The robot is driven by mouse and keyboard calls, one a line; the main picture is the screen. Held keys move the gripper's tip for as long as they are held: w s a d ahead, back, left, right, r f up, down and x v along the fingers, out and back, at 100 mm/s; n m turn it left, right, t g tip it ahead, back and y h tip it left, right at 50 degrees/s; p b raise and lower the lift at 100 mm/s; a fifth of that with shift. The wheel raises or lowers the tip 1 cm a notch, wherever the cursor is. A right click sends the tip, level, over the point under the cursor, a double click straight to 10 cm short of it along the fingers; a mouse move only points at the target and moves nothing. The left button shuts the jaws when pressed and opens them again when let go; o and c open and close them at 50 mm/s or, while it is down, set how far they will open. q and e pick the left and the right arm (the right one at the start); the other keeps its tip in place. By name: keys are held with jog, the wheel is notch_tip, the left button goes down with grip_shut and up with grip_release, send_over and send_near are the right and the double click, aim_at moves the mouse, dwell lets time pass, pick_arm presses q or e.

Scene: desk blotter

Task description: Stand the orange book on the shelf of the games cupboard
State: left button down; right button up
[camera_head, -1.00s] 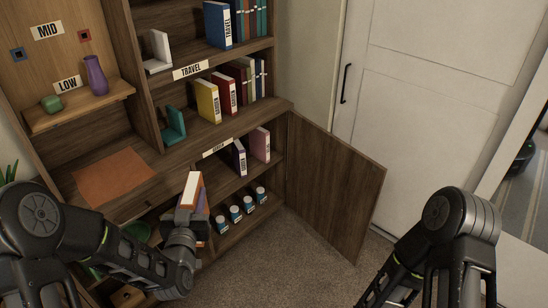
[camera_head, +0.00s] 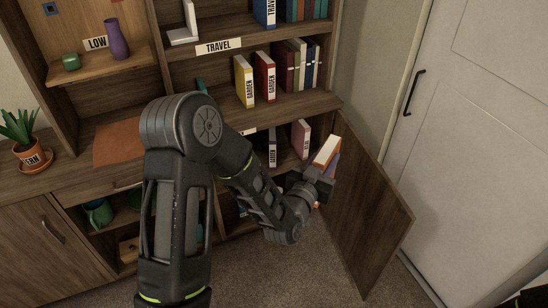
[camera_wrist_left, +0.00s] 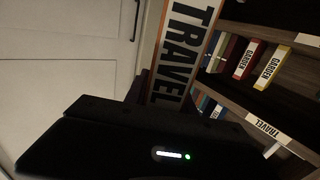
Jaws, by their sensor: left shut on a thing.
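The orange book (camera_head: 326,151) is held upright, slightly tilted, in my left gripper (camera_head: 316,178). In the left wrist view its spine (camera_wrist_left: 186,48) is white with orange edges and reads TRAVEL. The gripper is shut on it in front of the right part of the lower open cupboard, near the open door (camera_head: 365,215). The cupboard's shelf holds a mauve book (camera_head: 300,138) and a dark-spined book (camera_head: 272,148). My arm hides much of this shelf and most of its label, so I cannot read which cupboard it is.
Above are a yellow book (camera_head: 244,80), a red book (camera_head: 264,76) and a TRAVEL label (camera_head: 218,46). A potted plant (camera_head: 27,150) stands on the left counter. A white door (camera_head: 480,130) is at right. Floor is clear in front of the open door.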

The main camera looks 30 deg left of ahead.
pick_arm(q)
jog(key=shift+r, duration=0.1)
